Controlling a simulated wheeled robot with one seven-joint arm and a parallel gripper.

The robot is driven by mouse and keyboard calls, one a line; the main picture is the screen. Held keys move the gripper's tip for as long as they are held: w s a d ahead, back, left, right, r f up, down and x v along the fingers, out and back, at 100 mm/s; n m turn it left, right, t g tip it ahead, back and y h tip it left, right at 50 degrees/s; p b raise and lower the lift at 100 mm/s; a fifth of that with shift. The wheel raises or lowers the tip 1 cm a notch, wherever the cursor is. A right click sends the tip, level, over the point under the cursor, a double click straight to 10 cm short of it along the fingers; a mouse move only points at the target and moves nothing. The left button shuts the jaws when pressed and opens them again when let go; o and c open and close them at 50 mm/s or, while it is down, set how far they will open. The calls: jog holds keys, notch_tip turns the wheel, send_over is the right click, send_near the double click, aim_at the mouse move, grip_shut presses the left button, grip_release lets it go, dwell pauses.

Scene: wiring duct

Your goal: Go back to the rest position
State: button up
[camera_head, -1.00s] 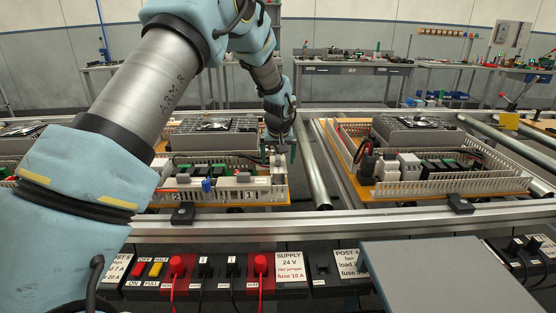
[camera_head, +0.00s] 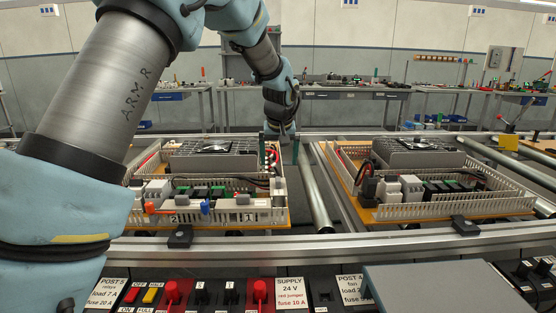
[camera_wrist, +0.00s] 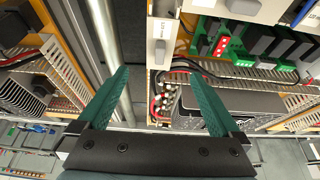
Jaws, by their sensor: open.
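My gripper (camera_head: 280,148) hangs at the far right corner of the left wiring board (camera_head: 205,225), its fingers pointing down. In the wrist view my gripper's two green fingers (camera_wrist: 160,100) are spread wide with nothing between them. The left board carries a white slotted duct (camera_head: 232,214), relays, terminal blocks and a grey power unit (camera_head: 212,160). Red and black wires (camera_wrist: 165,90) show below the fingers, at the edge of the board. In the wrist view the fingers appear above the board, and I cannot tell their exact height.
A second wiring board (camera_head: 430,205) lies to the right, past a metal roller (camera_head: 315,200). A metal rail (camera_head: 340,240) runs in front of both boards. A switch panel (camera_head: 215,292) and a grey plate (camera_head: 440,285) are nearest. Workbenches (camera_head: 350,90) stand behind.

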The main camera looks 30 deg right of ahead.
jog(key=shift+n+g+y, duration=0.5)
jog(key=shift+n+y, duration=0.1)
jog(key=shift+n, duration=0.3)
jog(key=a, duration=0.7)
jog(key=a+p, duration=0.1)
jog(key=a, duration=1.5)
jog(key=shift+s+r+p, duration=0.3)
jog(key=shift+r, duration=0.1)
jog(key=s+a+n, duration=0.1)
jog(key=s+a, duration=0.6)
jog(key=a, duration=0.3)
jog(key=s+a+f+n+g+p, duration=0.1)
jog(key=s+a, duration=0.7)
jog(key=a, duration=0.1)
jog(key=shift+a+f+g+y, duration=0.25)
jog(key=shift+a+g+y, duration=0.05)
jog(key=shift+a, duration=0.1)
